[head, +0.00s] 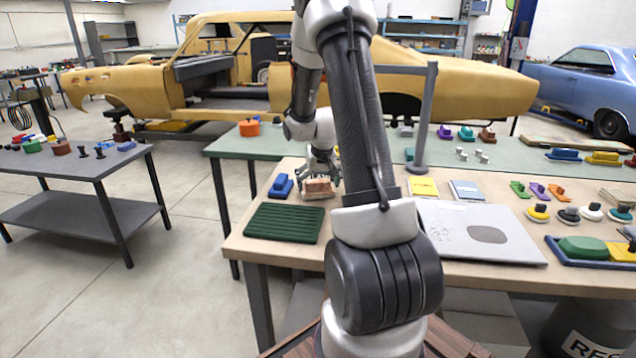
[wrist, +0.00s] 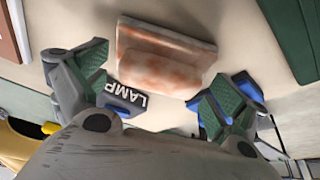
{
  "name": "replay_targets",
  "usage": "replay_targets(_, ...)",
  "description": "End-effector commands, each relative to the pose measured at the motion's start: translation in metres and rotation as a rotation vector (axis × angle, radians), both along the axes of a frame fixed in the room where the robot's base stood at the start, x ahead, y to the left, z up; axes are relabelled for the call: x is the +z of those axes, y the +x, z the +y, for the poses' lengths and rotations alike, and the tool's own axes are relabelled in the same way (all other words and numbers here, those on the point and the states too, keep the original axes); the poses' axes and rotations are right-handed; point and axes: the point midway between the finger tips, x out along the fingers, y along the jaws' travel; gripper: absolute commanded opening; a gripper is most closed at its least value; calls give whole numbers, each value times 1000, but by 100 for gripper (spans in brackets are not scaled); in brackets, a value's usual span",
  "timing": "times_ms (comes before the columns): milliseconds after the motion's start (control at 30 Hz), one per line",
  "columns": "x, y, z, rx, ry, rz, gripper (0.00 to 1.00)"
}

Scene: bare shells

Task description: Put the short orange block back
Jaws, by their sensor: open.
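My gripper (head: 316,178) is open and low over the near left part of the wooden table. A pale block with rusty orange patches (head: 319,189) stands on the table right by its fingers. In the wrist view this block (wrist: 165,57) lies just ahead of the open fingers (wrist: 160,95), and no finger visibly touches it. A plain orange piece (head: 249,129) sits on the green table behind, away from the gripper. I cannot tell for certain which of the two is the short orange block.
A blue piece (head: 281,186) stands just left of the gripper. A dark green ribbed mat (head: 284,224) lies in front of it, bare. A grey post (head: 424,120) rises to the right. A grey panel (head: 480,233) and several coloured pieces fill the right side.

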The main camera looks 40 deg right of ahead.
Motion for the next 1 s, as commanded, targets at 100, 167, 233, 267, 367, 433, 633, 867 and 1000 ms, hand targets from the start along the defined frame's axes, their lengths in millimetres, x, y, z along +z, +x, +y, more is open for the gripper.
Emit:
replay_targets(100, 1, 0, 0, 0, 0, -1, 96)
replay_targets(167, 3, 0, 0, 1, -1, -2, 96)
replay_targets(233, 9, -1, 1, 1, -2, -3, 96)
replay_targets(267, 13, -3, 1, 1, -2, -3, 96)
replay_targets(367, 32, -9, 5, -1, -1, -6, 96)
replay_targets(433, 47, -15, 7, 1, -3, -6, 96)
replay_targets(633, 87, -30, 15, 0, -1, -5, 96)
replay_targets(867, 112, -41, 21, 3, -1, -2, 96)
replay_targets(1000, 138, -54, 43, 37, -3, -4, 96)
